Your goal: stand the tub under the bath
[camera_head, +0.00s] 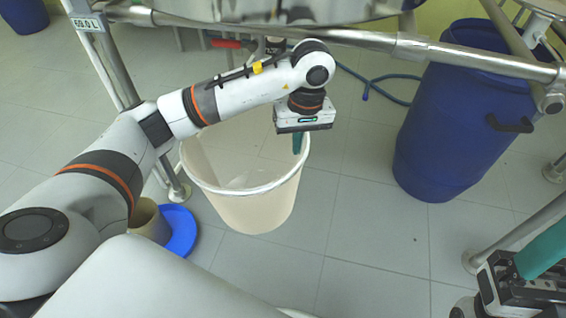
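The tub (255,212), a cream round bucket with a pale rim, is in the middle of the head view, its open top facing up. My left gripper (298,145) points down at the tub's right far rim. A teal finger is at the rim; the gripper body hides the other finger, so its grip is unclear. The bath (230,10), a shiny metal vessel, is cut off by the top edge, above and behind the tub. My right gripper (543,252) is at the lower right, partly cut off, with teal finger material showing.
A tall blue barrel (440,130) stands at the right. A steel frame (440,48) crosses the top, with legs on both sides. A blue dish (180,230) and a beige pot (148,220) sit left of the tub. A blue hose (375,82) lies behind. Tiled floor right of the tub is clear.

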